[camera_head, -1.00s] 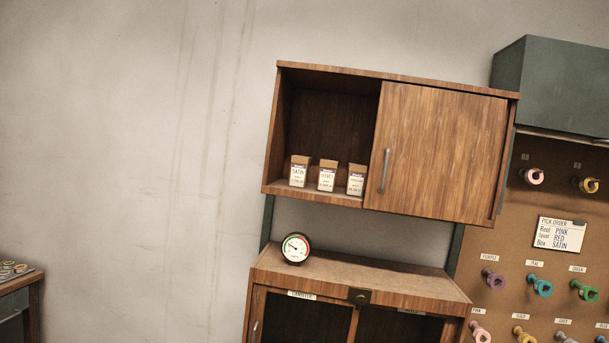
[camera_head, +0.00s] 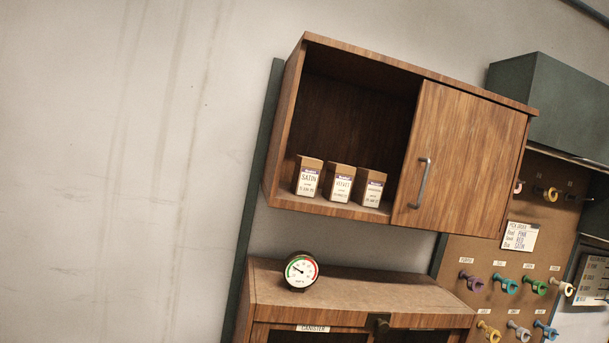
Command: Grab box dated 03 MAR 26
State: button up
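Three small brown boxes with white labels stand upright in a row in the open left part of the wooden wall cabinet (camera_head: 290,110). The left box (camera_head: 309,177) reads SATIN. The middle box (camera_head: 340,184) seems to read VELVET. The label on the right box (camera_head: 372,188) is too small to read. Each label has a smaller line at the bottom that may be a date, but I cannot read it surely. My gripper does not show in the view, so I cannot tell its state.
A sliding door (camera_head: 463,158) with a metal handle covers the cabinet's right part. A round gauge (camera_head: 300,270) stands on the lower cabinet (camera_head: 375,289). A pegboard with coloured reels and a pick order card (camera_head: 520,237) is at right. Bare wall is at left.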

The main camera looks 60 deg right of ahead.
aim_at(339, 177)
jog(key=z, duration=0.4)
jog(key=i, duration=1.1)
jog(key=z, duration=1.05)
jog(key=i, duration=0.45)
jog(key=z, duration=0.35)
